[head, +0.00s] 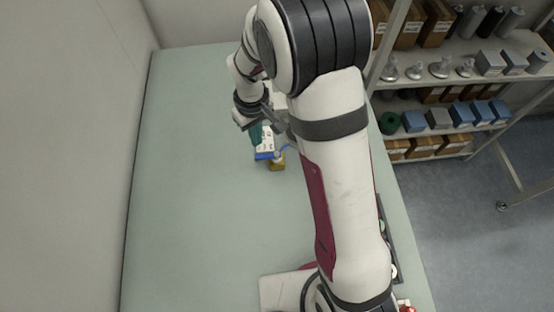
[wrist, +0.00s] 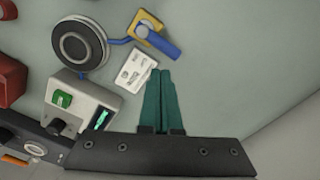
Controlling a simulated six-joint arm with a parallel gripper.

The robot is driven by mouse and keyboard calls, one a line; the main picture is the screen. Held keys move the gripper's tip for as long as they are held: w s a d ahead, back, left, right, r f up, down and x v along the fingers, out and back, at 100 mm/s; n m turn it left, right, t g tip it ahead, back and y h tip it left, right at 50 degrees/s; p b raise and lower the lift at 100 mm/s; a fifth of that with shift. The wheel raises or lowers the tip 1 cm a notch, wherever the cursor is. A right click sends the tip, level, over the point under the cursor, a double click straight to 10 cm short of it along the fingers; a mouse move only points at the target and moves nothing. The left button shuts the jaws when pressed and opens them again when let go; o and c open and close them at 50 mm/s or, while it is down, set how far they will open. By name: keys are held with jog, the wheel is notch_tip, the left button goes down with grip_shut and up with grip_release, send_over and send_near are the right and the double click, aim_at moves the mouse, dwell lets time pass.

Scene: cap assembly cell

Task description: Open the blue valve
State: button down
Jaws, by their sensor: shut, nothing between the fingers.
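The blue valve shows in the wrist view as a blue lever (wrist: 161,45) on a yellow block (wrist: 143,22) with a round silver pivot. The lever slants down to the right from the pivot. In the head view the yellow block (head: 277,164) and blue lever (head: 265,156) are small, below my gripper. My gripper (wrist: 160,72) has teal fingers, shut together and empty. In the wrist view the fingertips lie just below the lever in the picture, apart from it; their height above it is unclear. In the head view my arm partly hides the gripper (head: 256,134).
A white label (wrist: 133,70) lies left of the fingertips. A round black-and-silver part (wrist: 80,45) joins the valve by a blue line. A white box (wrist: 88,95) with a green switch stands near it. Red parts (wrist: 10,82) sit far left. The table's left side (head: 190,180) is clear.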

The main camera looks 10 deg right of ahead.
jog(key=shift+f, duration=1.95)
jog(key=shift+s, duration=0.1)
